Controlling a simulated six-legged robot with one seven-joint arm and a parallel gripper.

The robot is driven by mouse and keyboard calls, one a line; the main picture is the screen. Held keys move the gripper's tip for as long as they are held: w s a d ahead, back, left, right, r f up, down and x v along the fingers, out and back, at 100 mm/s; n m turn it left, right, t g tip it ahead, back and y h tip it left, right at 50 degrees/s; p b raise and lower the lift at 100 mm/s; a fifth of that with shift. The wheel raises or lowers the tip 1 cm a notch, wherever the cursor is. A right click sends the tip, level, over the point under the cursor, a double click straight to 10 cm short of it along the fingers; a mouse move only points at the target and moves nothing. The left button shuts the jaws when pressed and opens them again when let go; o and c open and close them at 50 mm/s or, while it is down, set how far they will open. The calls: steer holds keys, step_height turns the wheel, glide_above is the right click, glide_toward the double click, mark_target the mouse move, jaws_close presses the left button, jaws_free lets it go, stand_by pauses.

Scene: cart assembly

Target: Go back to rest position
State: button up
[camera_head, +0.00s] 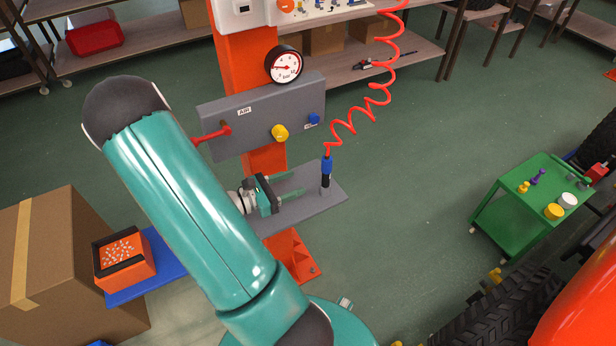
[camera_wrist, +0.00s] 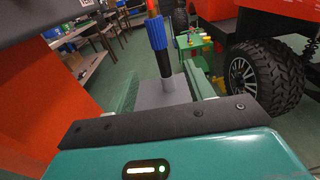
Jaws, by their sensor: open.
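My gripper (camera_head: 299,182) is open, with its two green fingers apart and pointing right over a grey shelf (camera_head: 328,195) on the orange post. The blue and black air tool (camera_head: 326,168) stands upright on this shelf, just beyond the fingertips, with a red coiled hose (camera_head: 345,128) rising from its top. In the wrist view, the fingers (camera_wrist: 160,88) show on either side of the tool (camera_wrist: 157,38), which appears ahead of them. Nothing is seen held in the fingers.
The grey air panel (camera_head: 262,115) with a red lever and gauge (camera_head: 285,65) is close above my gripper. A cardboard box (camera_head: 40,262) and orange bin (camera_head: 125,259) are at left. A green cart (camera_head: 510,225) and large tyre (camera_head: 500,315) are at right. Open floor lies between.

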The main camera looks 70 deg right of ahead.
steer(key=v, duration=0.4)
steer(key=shift+a, duration=0.1)
steer(key=shift+w, duration=0.1)
steer(key=w+a+r+m+t+y, duration=0.2)
steer(key=a+r+m+t+y, duration=0.1)
steer(key=a+r, duration=0.5)
steer(key=w+a+r+m+t+y, duration=0.3)
steer(key=a+r+t+y, duration=0.2)
steer(key=a, duration=1)
steer(key=w+a+r+m+t+y, duration=0.2)
steer(key=a+r+t+y, duration=0.3)
steer(key=a+r+t, duration=0.4)
steer(key=a+r+m, duration=0.1)
steer(key=a, duration=0.2)
steer(key=shift+w+r+m, duration=0.2)
steer(key=shift+r+m, duration=0.1)
steer(key=shift+r, duration=0.1)
steer(key=shift+d, duration=0.1)
steer(key=c, duration=0.4)
steer(key=shift+o, duration=0.2)
steer(key=shift+d, duration=0.1)
